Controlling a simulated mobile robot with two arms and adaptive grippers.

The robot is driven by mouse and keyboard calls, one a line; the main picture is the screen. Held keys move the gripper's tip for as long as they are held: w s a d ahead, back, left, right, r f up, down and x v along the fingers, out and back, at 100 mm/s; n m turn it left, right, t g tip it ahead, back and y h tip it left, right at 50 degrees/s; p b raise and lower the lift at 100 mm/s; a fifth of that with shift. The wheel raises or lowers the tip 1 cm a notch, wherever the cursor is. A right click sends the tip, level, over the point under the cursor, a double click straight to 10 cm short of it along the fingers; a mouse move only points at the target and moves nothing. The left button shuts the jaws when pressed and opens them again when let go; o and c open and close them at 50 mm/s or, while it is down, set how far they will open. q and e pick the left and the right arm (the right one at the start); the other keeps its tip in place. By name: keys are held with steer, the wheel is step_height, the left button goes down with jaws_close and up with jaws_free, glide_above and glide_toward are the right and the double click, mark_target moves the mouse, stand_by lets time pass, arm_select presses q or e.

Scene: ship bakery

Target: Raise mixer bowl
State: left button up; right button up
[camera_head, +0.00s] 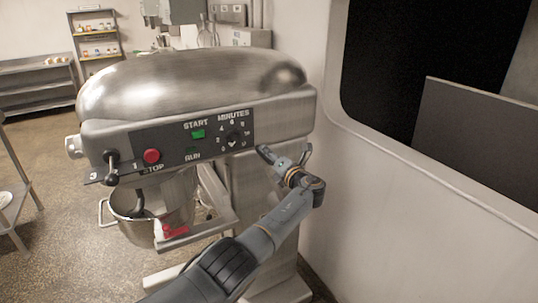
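The mixer bowl (135,228) is a steel bowl with a side handle, low under the head of the large grey mixer (195,85). A dark mixing tool reaches down into it, and the bowl's right part is hidden by a bowl guard or frame (205,222). A red part (175,231) sits on the front of this frame.
The control panel (220,140) has a red stop button (151,156), a green start button (198,134), a dial and a black-knobbed lever (111,168). A pale wall (400,220) with a dark window stands close on the right. Open floor lies left.

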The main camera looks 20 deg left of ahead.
arm_select(q)
steer(key=o, duration=0.3)
steer(key=shift+d+f, duration=0.1)
steer(key=shift+f, duration=0.3)
steer(key=shift+w, duration=0.15)
steer(key=shift+r, duration=0.2)
steer(key=v, duration=1.2)
steer(key=shift+f, duration=0.2)
